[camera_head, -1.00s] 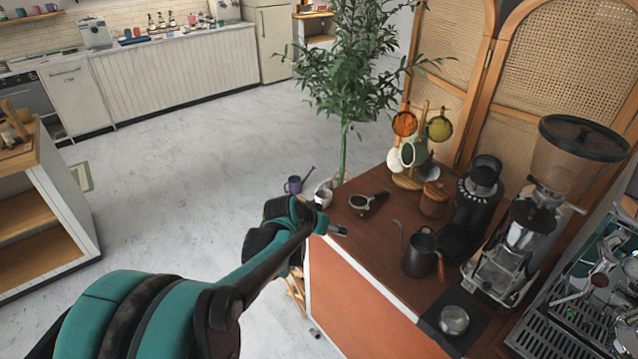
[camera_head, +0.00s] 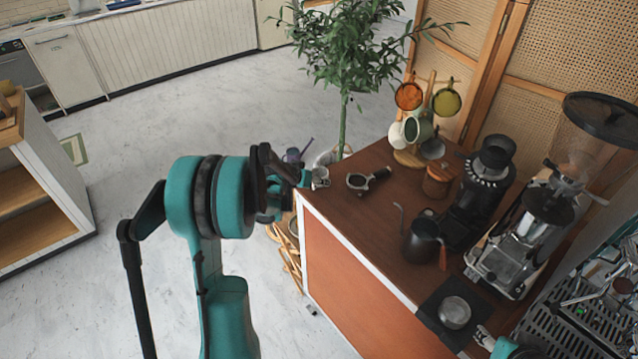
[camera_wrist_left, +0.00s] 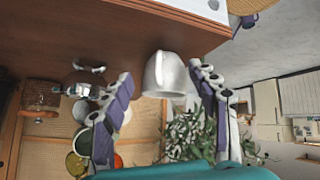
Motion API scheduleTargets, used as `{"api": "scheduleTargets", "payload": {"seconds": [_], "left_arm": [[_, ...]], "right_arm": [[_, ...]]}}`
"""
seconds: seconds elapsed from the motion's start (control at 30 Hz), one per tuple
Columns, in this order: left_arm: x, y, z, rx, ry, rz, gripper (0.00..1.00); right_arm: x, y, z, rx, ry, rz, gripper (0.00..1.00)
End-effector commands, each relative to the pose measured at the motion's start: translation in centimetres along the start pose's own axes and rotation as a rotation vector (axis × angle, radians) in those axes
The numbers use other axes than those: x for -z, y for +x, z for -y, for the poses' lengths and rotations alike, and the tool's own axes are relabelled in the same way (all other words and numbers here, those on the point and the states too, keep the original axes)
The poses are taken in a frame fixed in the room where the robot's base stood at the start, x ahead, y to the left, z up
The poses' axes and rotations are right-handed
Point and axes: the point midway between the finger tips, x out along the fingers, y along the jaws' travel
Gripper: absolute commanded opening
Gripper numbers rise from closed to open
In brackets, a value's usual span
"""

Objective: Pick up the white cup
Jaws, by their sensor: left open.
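The white cup (camera_head: 321,178) stands at the far left corner of the brown cart top, partly hidden by my left gripper in the head view. My left gripper (camera_head: 296,180) is beside it, at the cart's edge. In the left wrist view the white cup (camera_wrist_left: 166,76) shows between the two spread fingers of my open left gripper (camera_wrist_left: 161,82), with visible gaps; I see no grip on it. A small part of my right arm, seemingly its gripper (camera_head: 486,338), shows at the bottom right; its jaws are unclear.
A portafilter (camera_head: 366,180) lies right of the cup. A mug tree (camera_head: 428,110) with several mugs, a wooden canister (camera_head: 438,181), a kettle (camera_head: 420,242) and grinders (camera_head: 527,235) stand farther right. A plant (camera_head: 345,60) rises behind the cart corner.

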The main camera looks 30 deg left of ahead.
Motion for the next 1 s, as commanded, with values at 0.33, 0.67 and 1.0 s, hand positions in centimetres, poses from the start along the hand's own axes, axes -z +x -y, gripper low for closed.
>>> {"api": "scheduleTargets", "payload": {"seconds": [0.33, 0.67, 1.0], "left_arm": [[0.04, 0.71, 0.01, 0.001, 0.000, 0.000, 0.41], [0.04, 0.70, 0.01, 0.001, 0.000, 0.000, 0.00], [0.53, 0.21, -0.13, 0.001, 0.000, 0.000, 0.00]], "right_arm": [[-0.08, 0.13, 0.00, 0.000, 0.000, 0.000, 0.50], [-0.08, 0.14, 0.00, 0.000, 0.000, 0.000, 0.50], [0.09, -0.11, 0.00, 0.000, 0.000, 0.000, 0.50]]}}
